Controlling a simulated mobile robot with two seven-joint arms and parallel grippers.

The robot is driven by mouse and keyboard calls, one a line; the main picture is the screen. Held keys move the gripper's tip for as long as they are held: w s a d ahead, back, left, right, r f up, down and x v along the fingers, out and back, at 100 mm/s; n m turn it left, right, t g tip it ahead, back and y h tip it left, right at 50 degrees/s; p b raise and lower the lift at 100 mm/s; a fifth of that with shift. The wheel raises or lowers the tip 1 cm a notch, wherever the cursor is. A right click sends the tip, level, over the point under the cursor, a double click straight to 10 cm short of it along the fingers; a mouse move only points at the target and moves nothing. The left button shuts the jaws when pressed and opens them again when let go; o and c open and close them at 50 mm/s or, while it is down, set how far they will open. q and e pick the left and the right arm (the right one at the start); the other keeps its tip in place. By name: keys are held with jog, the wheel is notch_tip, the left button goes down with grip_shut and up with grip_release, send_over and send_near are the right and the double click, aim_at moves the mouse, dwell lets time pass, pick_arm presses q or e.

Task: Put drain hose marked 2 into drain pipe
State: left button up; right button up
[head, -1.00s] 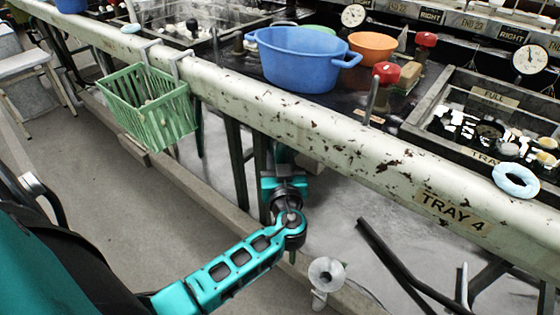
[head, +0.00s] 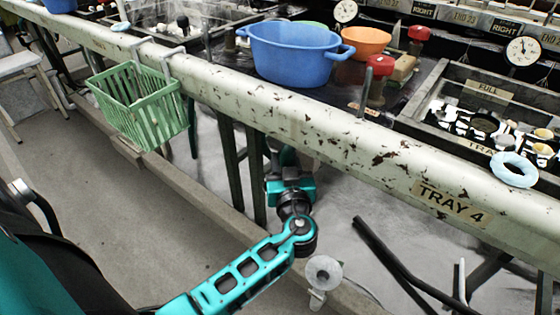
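My teal arm comes in from the lower left and reaches under the long pale beam (head: 330,133). Its wrist is beside the dark legs below the beam, and the gripper at its end is hidden from view. Black hoses or bars (head: 398,262) slant across the floor to the right of my arm; I cannot tell whether one is the drain hose, and no mark 2 can be read. A pale, round-mouthed fitting (head: 323,272) stands low, just right of my elbow; it may be the drain pipe. My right gripper is not in view.
A green basket (head: 143,104) hangs on the beam at left. A blue tub (head: 292,55), an orange bowl (head: 366,42) and red-knobbed valves (head: 380,66) are behind the beam. A pale blue ring (head: 514,169) rests on it, above the TRAY 4 label (head: 449,203).

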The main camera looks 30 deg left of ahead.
pick_arm(q)
jog(key=shift+d+b, duration=0.3)
jog(key=shift+d, duration=0.4)
jog(key=shift+s+d, duration=0.15)
jog(key=shift+d, duration=0.9)
jog(key=shift+f, duration=2.45)
